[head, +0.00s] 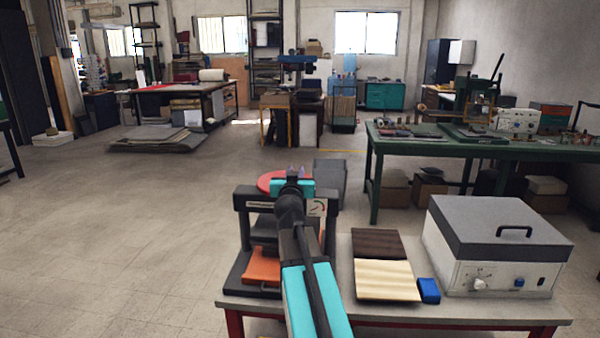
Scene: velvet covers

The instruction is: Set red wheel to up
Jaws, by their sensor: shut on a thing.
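The red wheel (268,181) lies flat on top of a dark press (245,205) on the near table. Only its left part shows; my arm and gripper cover the rest. My gripper (296,171) is at the wheel's right side, above the press, shut on the wheel. The exact contact between the fingers and the wheel is hidden. Below the wheel, the press has a dark plate (264,231) and an orange lower part (262,266). A small dial (317,207) is on the press's upper bar, just right of my arm.
Right of the press, a dark ribbed board (378,243), a cream ribbed board (387,281) and a blue block (429,290) lie on the grey table (450,311). A white box with a grey lid (500,235) stands at the right. Open floor (110,230) lies left.

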